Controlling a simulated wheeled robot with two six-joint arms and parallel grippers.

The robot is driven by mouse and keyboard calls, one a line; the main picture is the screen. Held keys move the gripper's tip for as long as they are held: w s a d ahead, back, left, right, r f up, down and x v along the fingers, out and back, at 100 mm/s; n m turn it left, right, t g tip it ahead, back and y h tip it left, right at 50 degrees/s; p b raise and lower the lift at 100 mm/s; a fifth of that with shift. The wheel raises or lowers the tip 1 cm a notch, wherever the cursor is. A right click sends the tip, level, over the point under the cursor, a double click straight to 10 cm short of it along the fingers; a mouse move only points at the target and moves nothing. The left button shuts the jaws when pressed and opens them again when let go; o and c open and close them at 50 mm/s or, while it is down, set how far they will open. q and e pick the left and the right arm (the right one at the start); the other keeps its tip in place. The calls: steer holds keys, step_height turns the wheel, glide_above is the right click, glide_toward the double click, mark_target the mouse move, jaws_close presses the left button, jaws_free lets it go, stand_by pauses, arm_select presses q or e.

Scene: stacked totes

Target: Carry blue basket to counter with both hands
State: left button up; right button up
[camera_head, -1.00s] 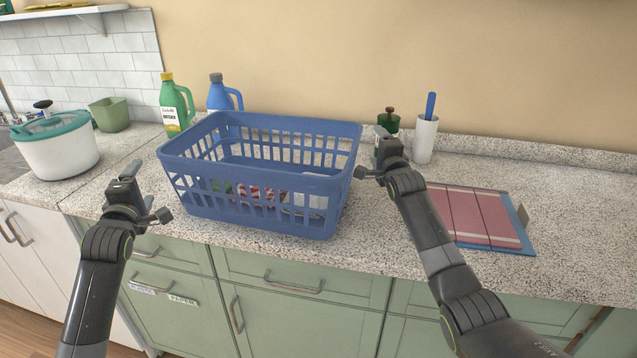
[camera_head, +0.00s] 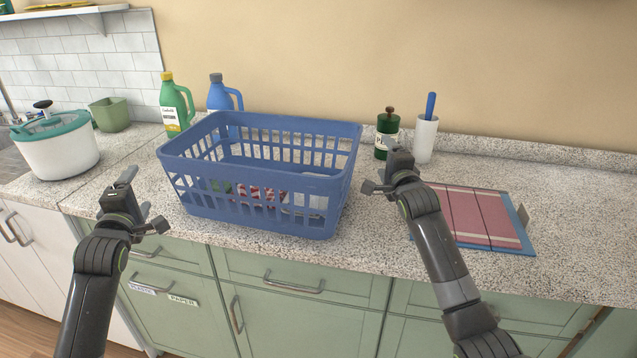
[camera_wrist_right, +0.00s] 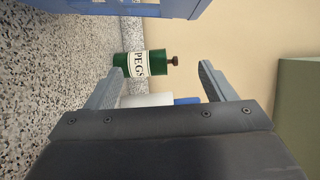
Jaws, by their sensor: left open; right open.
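The blue basket (camera_head: 262,210) sits upright on the speckled counter (camera_head: 560,215) in the head view, with some red, white and green contents seen through its slots. A blue edge of it (camera_wrist_right: 120,8) shows at the top of the right wrist view. My left gripper (camera_head: 143,202) is open and empty, left of the basket and apart from it, near the counter's front edge. My right gripper (camera_head: 372,178) is open and empty, just right of the basket with a small gap. In the right wrist view its fingers (camera_wrist_right: 155,85) stand wide apart.
A green bottle (camera_head: 174,105) and a blue bottle (camera_head: 219,94) stand behind the basket. A green peg tin (camera_head: 386,137) and a white holder (camera_head: 426,139) stand behind my right gripper. A white pot (camera_head: 58,152) stands at left.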

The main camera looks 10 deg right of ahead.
steer(key=shift+s, duration=2.9)
